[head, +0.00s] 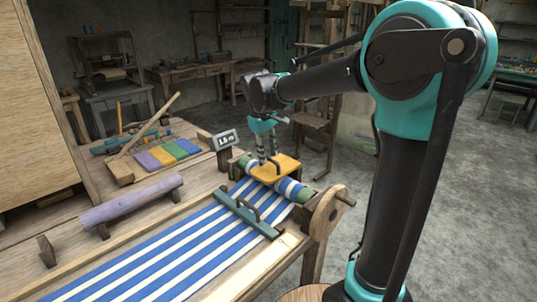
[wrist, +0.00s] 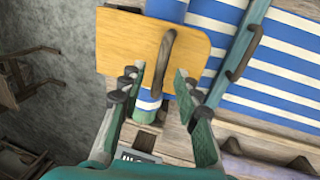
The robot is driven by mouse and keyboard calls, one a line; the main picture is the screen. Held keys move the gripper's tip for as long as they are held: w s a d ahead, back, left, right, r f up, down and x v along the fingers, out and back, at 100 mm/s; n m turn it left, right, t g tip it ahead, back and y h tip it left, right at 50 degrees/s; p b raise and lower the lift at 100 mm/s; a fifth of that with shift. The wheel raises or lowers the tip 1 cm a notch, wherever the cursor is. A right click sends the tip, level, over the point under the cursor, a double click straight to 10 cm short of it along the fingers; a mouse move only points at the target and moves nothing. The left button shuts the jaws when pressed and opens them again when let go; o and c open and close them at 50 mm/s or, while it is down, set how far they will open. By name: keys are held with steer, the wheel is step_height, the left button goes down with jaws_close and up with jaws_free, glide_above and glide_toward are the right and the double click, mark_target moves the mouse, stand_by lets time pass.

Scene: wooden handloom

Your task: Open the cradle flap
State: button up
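A yellow wooden flap (head: 287,172) lies over the striped cloth roll at the loom's front end. It looks shut in the head view. In the wrist view the flap (wrist: 120,40) fills the upper middle and carries a dark curved handle (wrist: 166,55). My gripper (head: 267,160) is just above the flap and points down. In the wrist view my gripper (wrist: 157,82) has its two fingers spread apart, with the handle's lower end between or just beyond the tips. I cannot tell if the fingers touch the handle or flap.
A teal bar (head: 246,213) with a handle lies across the blue-striped cloth (head: 150,258). A wooden hand wheel (head: 326,213) stands at the right, and a small sign (head: 227,140) behind. A purple roll (head: 131,201) rests on the left. The floor beyond is clear.

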steer(key=shift+f, duration=0.3)
jaws_close()
stand_by(0.3)
